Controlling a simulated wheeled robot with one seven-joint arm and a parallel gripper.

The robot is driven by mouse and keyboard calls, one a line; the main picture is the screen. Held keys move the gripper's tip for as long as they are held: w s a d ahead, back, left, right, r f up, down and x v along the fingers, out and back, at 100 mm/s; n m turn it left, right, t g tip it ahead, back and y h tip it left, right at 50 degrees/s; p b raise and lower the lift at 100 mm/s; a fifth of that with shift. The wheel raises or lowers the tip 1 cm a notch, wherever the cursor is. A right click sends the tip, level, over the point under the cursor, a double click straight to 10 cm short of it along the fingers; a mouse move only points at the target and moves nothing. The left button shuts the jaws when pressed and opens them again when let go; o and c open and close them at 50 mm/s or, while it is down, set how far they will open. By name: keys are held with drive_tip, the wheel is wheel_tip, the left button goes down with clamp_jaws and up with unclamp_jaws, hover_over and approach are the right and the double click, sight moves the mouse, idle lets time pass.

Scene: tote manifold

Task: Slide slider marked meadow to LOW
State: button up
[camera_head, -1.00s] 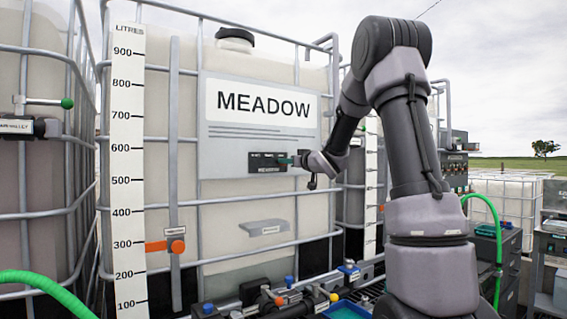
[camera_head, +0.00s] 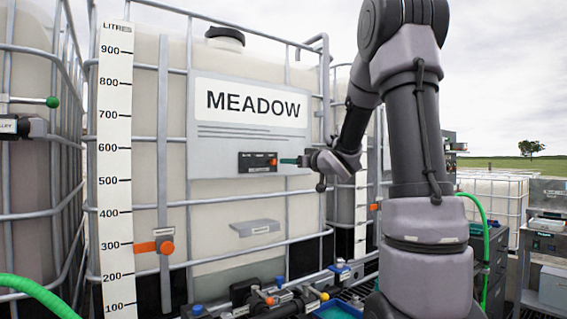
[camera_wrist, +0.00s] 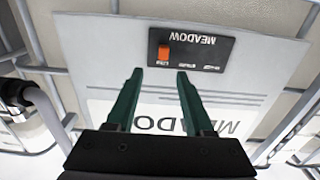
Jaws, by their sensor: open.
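The slider marked MEADOW is a small black panel (camera_head: 258,162) on the tank's grey sign. It appears upside down in the wrist view (camera_wrist: 190,50). Its orange knob (camera_head: 272,162) stands at the panel's right end in the head view. In the wrist view the knob (camera_wrist: 165,49) is at the left end. The small position labels are too small to read. My gripper (camera_head: 284,161) is just right of the panel in the head view. In the wrist view its green fingers (camera_wrist: 160,74) are apart and empty, with the knob beyond their tips.
The large MEADOW sign (camera_head: 256,103) is on a caged tank with a litre scale (camera_head: 115,170). An orange marker (camera_head: 160,246) and a small shelf (camera_head: 255,227) are lower on the tank. Valves and pipes (camera_head: 285,297) run below. A green hose (camera_head: 485,240) is at right.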

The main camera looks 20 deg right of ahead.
drive_tip(key=v, duration=0.2)
drive_tip(key=shift+s+d, duration=0.1)
drive_tip(key=shift+s, duration=0.15)
drive_tip(key=s+d+r+m+g+h, duration=0.1)
drive_tip(key=s+d+r+m+h, duration=0.1)
drive_tip(key=s+m+h, duration=0.35)
drive_tip(key=s+a+f+g, duration=0.3)
drive_tip(key=s, duration=0.6)
drive_tip(key=s+a+f+m+g+y, duration=0.1)
drive_tip(key=s+a+f+g, duration=0.2)
drive_tip(key=s, duration=0.6)
drive_tip(key=s+a+f+m+g+y, duration=0.1)
drive_tip(key=s+a+f+g, duration=0.2)
drive_tip(key=s, duration=0.6)
drive_tip(key=shift+s+a+f, duration=0.2)
drive_tip(key=shift+a+f, duration=0.35)
drive_tip(key=shift+f, duration=0.15)
